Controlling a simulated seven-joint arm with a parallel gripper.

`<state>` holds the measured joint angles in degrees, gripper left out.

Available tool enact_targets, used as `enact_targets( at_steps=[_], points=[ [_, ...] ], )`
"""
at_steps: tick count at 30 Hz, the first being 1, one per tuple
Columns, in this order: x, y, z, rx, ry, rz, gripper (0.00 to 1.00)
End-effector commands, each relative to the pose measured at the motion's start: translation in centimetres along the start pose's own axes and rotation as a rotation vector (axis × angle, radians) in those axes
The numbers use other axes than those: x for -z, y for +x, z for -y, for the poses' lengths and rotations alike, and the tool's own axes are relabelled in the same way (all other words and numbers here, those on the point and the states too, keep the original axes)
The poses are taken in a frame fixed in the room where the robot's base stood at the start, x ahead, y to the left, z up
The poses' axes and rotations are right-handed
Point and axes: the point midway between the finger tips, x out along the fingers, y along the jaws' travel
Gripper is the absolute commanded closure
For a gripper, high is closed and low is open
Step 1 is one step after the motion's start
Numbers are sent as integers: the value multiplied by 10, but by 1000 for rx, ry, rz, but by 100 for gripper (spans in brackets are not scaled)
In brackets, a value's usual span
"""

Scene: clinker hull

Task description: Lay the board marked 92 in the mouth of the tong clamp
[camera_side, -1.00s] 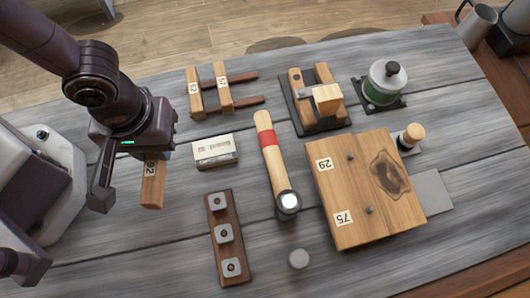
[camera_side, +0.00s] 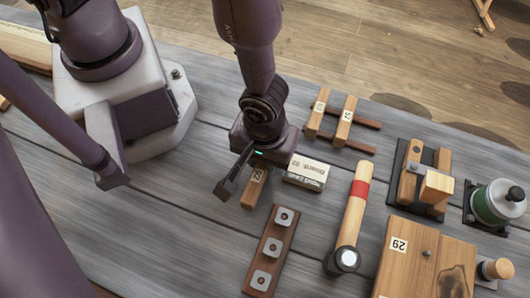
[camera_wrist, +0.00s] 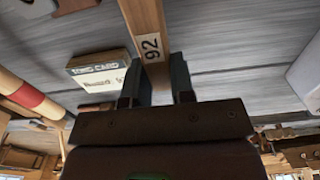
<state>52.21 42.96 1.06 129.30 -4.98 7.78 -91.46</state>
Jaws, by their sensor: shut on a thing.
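The board marked 92 (camera_side: 254,190) is a narrow wooden strip held low over the bench in the side view, its height above it unclear. My gripper (camera_side: 247,176) is shut on one end of it. In the wrist view the board (camera_wrist: 145,20) runs away from my gripper (camera_wrist: 162,78), its 92 label facing the camera. A device with upright wooden blocks on a dark base (camera_side: 400,204), apparently the tong clamp, stands at the right in the side view, well apart from the board. I cannot see into its mouth clearly.
A time card box (camera_side: 305,173) lies close right of the board. A dark strip with metal pads (camera_side: 270,250), a red-banded hammer (camera_side: 354,205) and a block marked 29 (camera_side: 425,250) lie nearer. Two boards on rails (camera_side: 343,122) lie behind. A green-banded canister (camera_side: 497,203) stands far right.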

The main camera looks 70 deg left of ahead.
Motion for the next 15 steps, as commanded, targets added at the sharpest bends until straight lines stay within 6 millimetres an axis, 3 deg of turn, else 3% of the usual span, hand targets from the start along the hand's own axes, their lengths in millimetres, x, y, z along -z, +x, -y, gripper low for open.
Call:
enact_targets(
  at_steps=[3,14,15],
  points=[
    [0,11,1,2,0,1,100],
    [0,14,0,0,0,1,100],
    [0,14,0,-1,0,1,73]
  ],
)
